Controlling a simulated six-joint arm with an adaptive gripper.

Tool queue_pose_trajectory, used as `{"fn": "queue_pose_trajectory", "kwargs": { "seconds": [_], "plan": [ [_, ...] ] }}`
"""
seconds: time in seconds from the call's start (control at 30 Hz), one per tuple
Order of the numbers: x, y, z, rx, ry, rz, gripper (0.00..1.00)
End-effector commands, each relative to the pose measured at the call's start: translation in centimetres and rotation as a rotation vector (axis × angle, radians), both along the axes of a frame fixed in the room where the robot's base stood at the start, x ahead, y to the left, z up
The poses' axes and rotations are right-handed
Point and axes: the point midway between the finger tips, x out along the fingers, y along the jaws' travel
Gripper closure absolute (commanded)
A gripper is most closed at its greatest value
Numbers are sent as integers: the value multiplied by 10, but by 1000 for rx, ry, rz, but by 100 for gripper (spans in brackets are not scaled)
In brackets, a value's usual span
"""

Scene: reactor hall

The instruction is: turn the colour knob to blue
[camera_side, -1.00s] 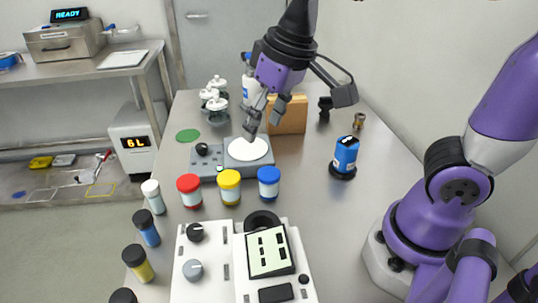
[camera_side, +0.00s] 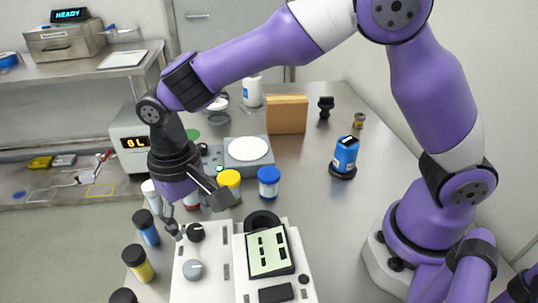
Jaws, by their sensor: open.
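The white instrument (camera_side: 215,262) at the front has a black knob (camera_side: 196,232) and a grey knob (camera_side: 193,270) with a pale pointer mark on its left side. No colour marks or labels are legible, so I cannot tell which is the colour knob. My gripper (camera_side: 180,232) points down, open and empty, at the black knob's upper left. Its fingers are small and partly overlap the knob in this view. I cannot tell whether they touch it.
Yellow-lidded (camera_side: 229,181) and blue-lidded (camera_side: 269,181) jars stand behind the instrument; a red one is mostly hidden by my gripper. Dark-capped vials (camera_side: 146,229) line the left edge. A screen panel (camera_side: 268,251) sits right of the knobs.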

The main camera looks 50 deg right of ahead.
Motion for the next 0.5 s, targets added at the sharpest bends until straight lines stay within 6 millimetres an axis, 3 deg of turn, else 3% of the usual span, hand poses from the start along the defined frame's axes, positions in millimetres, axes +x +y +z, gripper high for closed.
{"fn": "queue_pose_trajectory", "kwargs": {
  "seconds": [0.2,0.47,0.5],
  "plan": [
    [0,0,-21,0,1,0,35],
    [0,0,-23,1,0,0,35],
    [0,0,-23,1,0,0,45]
  ]
}}
